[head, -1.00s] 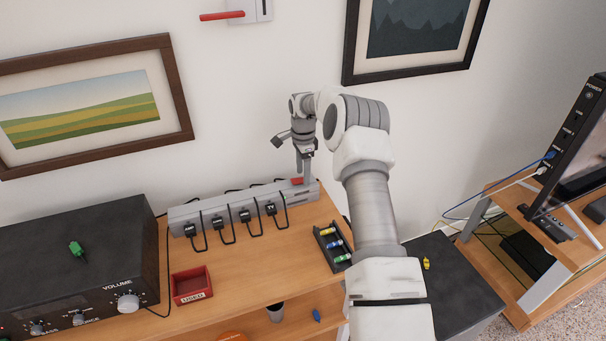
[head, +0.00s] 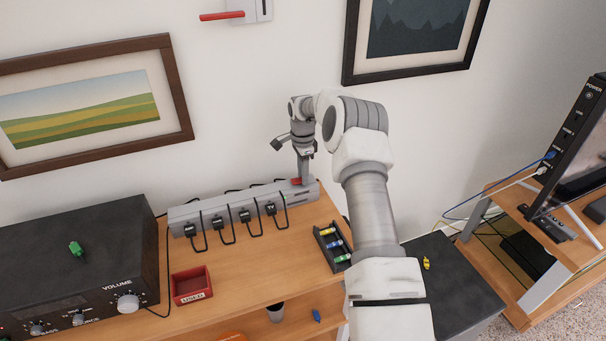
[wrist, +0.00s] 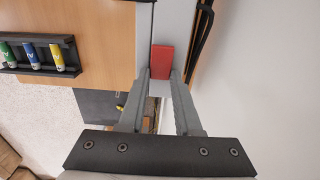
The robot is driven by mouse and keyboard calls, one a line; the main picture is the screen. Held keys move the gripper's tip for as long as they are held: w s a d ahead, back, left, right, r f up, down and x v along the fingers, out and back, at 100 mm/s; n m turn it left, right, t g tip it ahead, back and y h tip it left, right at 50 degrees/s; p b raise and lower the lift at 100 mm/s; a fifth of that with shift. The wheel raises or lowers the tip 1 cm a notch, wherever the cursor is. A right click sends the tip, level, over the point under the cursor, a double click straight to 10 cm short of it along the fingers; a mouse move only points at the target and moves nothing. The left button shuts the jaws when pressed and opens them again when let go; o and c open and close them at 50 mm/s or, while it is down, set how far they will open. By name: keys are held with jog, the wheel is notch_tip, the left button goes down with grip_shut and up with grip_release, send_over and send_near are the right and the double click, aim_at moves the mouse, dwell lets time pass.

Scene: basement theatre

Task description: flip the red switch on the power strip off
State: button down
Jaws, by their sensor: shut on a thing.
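The long grey power strip (head: 180,214) lies along the back of the wooden desk against the wall, with several black plugs in it. Its red switch (head: 296,181) is at the right end, partly hidden by my fingers. In the wrist view the red switch (wrist: 162,58) stands on the light grey strip (wrist: 175,24). My gripper (head: 303,178) points down at the right end of the strip. In the wrist view my gripper's fingertips (wrist: 161,74) lie on either side of the red switch's near end, shut on it. The switch's tilt is hard to tell.
A red bin (head: 192,285) and a black battery tray (head: 333,247) sit in front of the strip. Black cords loop over the strip's front. The wall is close behind.

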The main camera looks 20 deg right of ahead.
jog(key=shift+a+h+b, duration=0.25)
jog(key=shift+h+b, duration=0.45)
jog(key=shift+a+h+b, duration=0.25)
jog(key=shift+h+b, duration=0.45)
jog(key=shift+r+h+b, duration=0.1)
jog(key=shift+h+b, duration=0.35)
jog(key=shift+h, duration=0.05)
jog(key=shift+r, duration=0.1)
jog(key=c, duration=0.6)
grip_release()
jog(key=p+v, duration=0.1)
jog(key=v, duration=1.6)
jog(key=shift+r, duration=0.2)
